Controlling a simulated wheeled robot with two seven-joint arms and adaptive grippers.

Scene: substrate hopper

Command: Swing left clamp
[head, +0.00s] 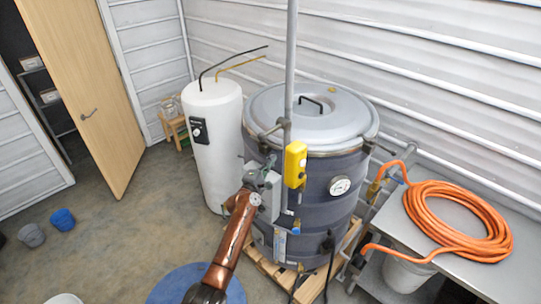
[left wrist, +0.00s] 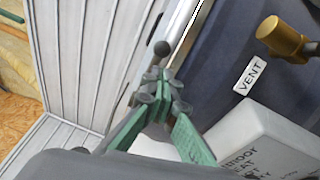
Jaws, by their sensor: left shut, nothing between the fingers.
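The substrate hopper (head: 318,165) is a dark grey drum with a pale domed lid (head: 345,115). The left clamp (head: 268,131) is at the lid's left front rim. In the left wrist view a dark ball knob (left wrist: 162,48), seemingly the clamp's handle end, shows just past my fingertips. My left gripper (head: 264,166) is at the drum's left front, just below the clamp. Its green fingers are shut and empty in the wrist view (left wrist: 160,84). I cannot tell whether they touch the knob. My right gripper is not in view.
A yellow box (head: 295,164) and a grey pole (head: 290,60) stand close right of my gripper. A white cylinder tank (head: 213,140) is to the left. A brass fitting (left wrist: 283,38) and a VENT label (left wrist: 250,76) are nearby. An orange hose (head: 455,222) lies on the right bench.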

